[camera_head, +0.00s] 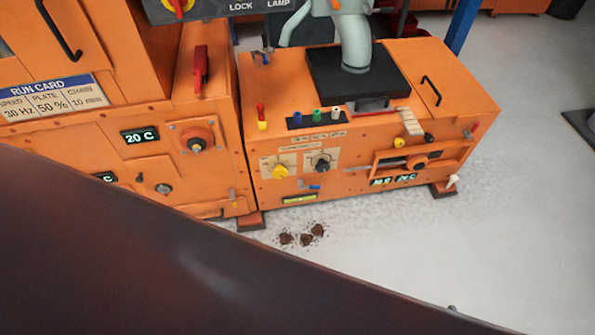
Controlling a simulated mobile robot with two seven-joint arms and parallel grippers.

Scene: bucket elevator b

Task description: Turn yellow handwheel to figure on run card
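The run card (52,98) is on the orange machine at the left; it reads speed 30 Hz, plate 50 % and chain 10 mm. A yellow knob or small handwheel (280,171) sits on a pale dial plate on the front of the lower orange housing. A smaller yellow knob (398,143) is further right on the same front. I cannot tell for certain which is the yellow handwheel, and their dial marks are too small to read. Neither gripper is in view.
A black knob (321,162) is right beside the yellow one. Green displays (393,180) are low on the right front. A large dark surface (190,260) fills the lower left and hides the floor. Dark clumps (303,236) lie on the pale floor, which is open at right.

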